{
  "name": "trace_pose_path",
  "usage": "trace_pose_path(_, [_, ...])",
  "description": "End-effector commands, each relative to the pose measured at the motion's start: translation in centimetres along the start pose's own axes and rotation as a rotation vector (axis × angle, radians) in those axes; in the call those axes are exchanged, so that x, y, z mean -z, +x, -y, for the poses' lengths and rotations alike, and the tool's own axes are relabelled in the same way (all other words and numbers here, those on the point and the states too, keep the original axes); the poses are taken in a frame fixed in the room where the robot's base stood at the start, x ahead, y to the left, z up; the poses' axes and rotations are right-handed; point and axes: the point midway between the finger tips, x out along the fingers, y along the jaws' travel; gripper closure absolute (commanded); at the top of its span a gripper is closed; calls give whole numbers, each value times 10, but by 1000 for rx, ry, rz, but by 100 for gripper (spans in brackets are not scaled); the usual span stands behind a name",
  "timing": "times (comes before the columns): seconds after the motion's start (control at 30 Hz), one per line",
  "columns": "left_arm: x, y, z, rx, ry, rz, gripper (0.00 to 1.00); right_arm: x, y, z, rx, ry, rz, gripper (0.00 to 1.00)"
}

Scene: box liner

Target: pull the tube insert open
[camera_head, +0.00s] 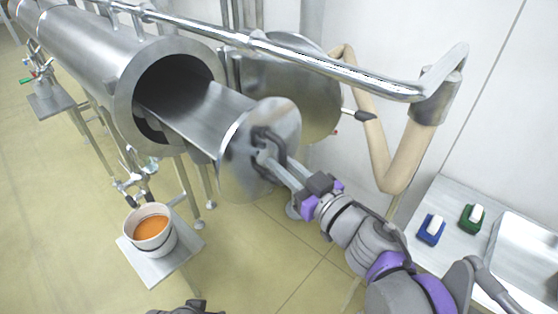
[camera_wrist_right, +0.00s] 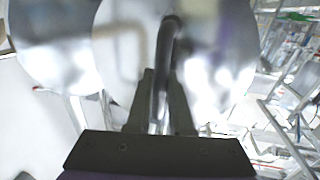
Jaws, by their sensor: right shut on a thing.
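The metal tube (camera_head: 75,38) lies across the upper left in the head view, its round mouth facing me. The tube insert (camera_head: 207,112), a shiny metal trough with a round end plate (camera_head: 283,120), sticks part way out of the mouth. My right gripper (camera_head: 270,158) is shut on the handle of the end plate. In the right wrist view the fingers (camera_wrist_right: 160,100) close around the dark curved handle (camera_wrist_right: 167,45). At the bottom edge of the head view a small dark part of my left gripper (camera_head: 188,308) shows; its fingers are not clear.
A white bucket (camera_head: 150,247) with orange contents stands on a small shelf (camera_head: 190,243) below the tube. A thick rail (camera_head: 330,65) runs above the insert. A side table (camera_head: 450,190) at right holds a blue item (camera_head: 430,230), a green item (camera_head: 471,219) and a metal tray (camera_head: 525,255).

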Motion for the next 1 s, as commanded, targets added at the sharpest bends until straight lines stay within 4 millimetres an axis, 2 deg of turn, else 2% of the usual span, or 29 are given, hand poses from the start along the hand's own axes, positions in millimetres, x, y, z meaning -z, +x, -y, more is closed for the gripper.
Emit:
trace_pose_path(0.13, [0, 0, 0, 0, 0, 0, 43, 0, 0, 0, 0, 0, 0, 100])
trace_pose_path(0.17, [0, 0, 0, 0, 0, 0, 43, 0, 0, 0, 0, 0, 0, 77])
trace_pose_path(0.3, [0, 0, 0, 0, 0, 0, 43, 0, 0, 0, 0, 0, 0, 52])
trace_pose_path(0.67, [0, 0, 0, 0, 0, 0, 43, 0, -3, 0, -2, 0, 0, 50])
trace_pose_path(0.77, [1, -1, 0, 0, 0, 0, 43, 0, -14, -1, -4, -1, 0, 50])
trace_pose_path(1.0, [3, -5, 0, 0, 0, -2, 43, 0, -60, -1, -7, -2, 1, 50])
